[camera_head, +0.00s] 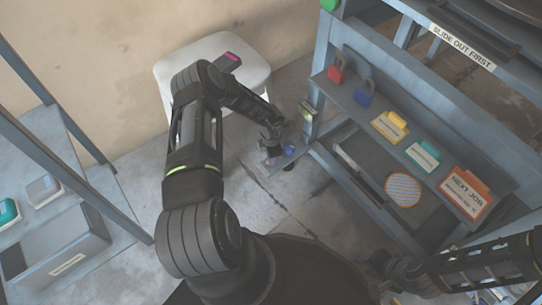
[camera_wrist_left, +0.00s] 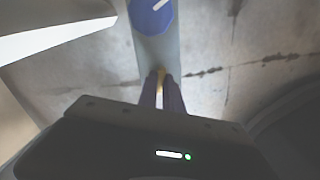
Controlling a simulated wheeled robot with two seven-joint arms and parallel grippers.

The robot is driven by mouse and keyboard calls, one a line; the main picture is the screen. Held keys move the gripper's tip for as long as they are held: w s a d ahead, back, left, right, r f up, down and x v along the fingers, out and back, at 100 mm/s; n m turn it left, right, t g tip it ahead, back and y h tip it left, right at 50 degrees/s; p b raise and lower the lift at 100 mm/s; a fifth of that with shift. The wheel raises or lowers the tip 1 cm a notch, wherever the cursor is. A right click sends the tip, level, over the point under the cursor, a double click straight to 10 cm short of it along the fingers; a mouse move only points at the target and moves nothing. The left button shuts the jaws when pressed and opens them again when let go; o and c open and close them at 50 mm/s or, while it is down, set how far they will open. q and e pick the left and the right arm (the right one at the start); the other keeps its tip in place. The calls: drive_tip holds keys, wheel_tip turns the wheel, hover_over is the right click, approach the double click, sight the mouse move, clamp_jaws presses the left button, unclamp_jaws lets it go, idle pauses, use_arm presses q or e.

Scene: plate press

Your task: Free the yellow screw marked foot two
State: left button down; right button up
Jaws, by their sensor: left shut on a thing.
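My left gripper (camera_head: 273,150) reaches down beside a small grey ledge (camera_head: 285,160) at the left side of the press frame. In the left wrist view its dark purple fingers (camera_wrist_left: 160,88) are shut on a narrow yellow piece (camera_wrist_left: 160,75), likely the yellow screw. Only a thin strip of it shows between the fingers, and no foot marking is readable. A blue round knob with a white line (camera_wrist_left: 152,14) sits just beyond the fingers on a grey strip; it also shows in the head view (camera_head: 290,149). My right gripper is out of view; only its arm shows at lower right.
The press frame has a shelf with a red padlock (camera_head: 337,72), a blue padlock (camera_head: 364,93), and yellow (camera_head: 390,126), teal (camera_head: 423,156) and orange (camera_head: 465,192) tags. A striped disc (camera_head: 403,190) lies below. A white stool (camera_head: 165,70) stands behind my left arm. A rack (camera_head: 60,150) stands left.

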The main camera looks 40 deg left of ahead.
use_arm(q)
drive_tip(key=shift+n+p, duration=0.35)
drive_tip(key=shift+n, duration=1.55)
drive_tip(key=c, duration=1.5)
unclamp_jaws()
wheel_tip(320, 180, up, 8)
drive_tip(key=p, duration=0.3)
drive_tip(key=shift+f, duration=0.1)
drive_tip(key=shift+w, duration=0.1)
